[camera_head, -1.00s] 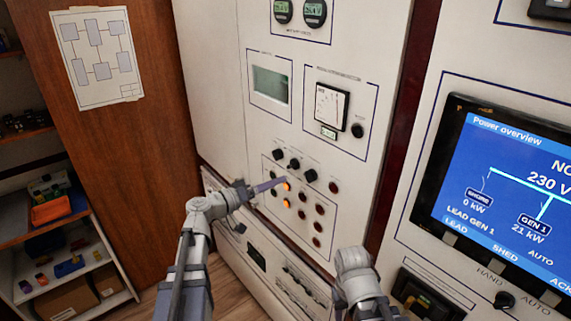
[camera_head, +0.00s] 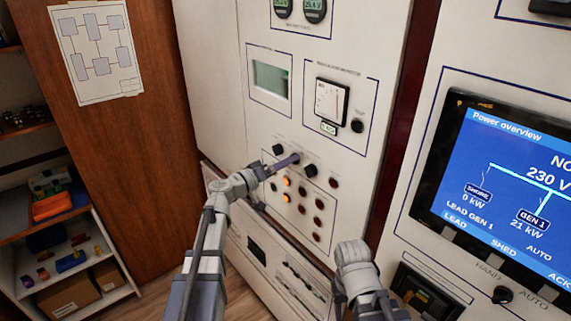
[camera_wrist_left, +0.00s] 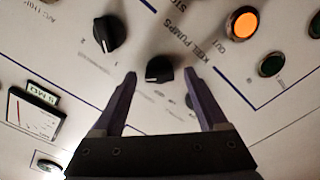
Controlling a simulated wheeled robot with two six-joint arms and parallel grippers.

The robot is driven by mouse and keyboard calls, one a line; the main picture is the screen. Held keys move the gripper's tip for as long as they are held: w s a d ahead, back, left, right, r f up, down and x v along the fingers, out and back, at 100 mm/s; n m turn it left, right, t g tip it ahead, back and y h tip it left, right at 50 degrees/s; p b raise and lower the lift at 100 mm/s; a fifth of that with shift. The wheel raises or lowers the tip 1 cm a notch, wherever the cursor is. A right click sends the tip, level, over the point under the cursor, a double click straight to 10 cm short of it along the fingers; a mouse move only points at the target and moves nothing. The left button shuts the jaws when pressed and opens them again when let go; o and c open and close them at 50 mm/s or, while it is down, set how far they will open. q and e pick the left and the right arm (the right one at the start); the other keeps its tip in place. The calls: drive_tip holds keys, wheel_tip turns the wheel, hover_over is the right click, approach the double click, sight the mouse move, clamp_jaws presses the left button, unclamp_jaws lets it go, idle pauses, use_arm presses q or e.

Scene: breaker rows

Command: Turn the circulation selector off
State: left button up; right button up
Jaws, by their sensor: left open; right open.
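A row of black selector knobs is on the white panel (camera_head: 222,85). In the head view a left knob (camera_head: 278,149) and a right knob (camera_head: 311,170) show; my left gripper (camera_head: 296,158) covers the middle one. In the left wrist view the middle knob (camera_wrist_left: 159,69) lies between the tips of my open left gripper (camera_wrist_left: 160,74), with gaps on both sides. Another knob (camera_wrist_left: 109,33) is beyond the left finger. A further knob is partly hidden by the right finger. I cannot read which is the circulation selector. My right arm is low centre; its jaws are hidden.
Lit orange lamps (camera_head: 287,183) and dark red lamps (camera_head: 318,204) sit below the knobs. An analogue meter (camera_head: 330,99) and a small display (camera_head: 270,76) are above. A large power screen (camera_head: 510,190) is at right, shelves (camera_head: 75,270) at left.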

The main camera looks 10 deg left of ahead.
use_arm(q)
clamp_jaws()
idle(0.7)
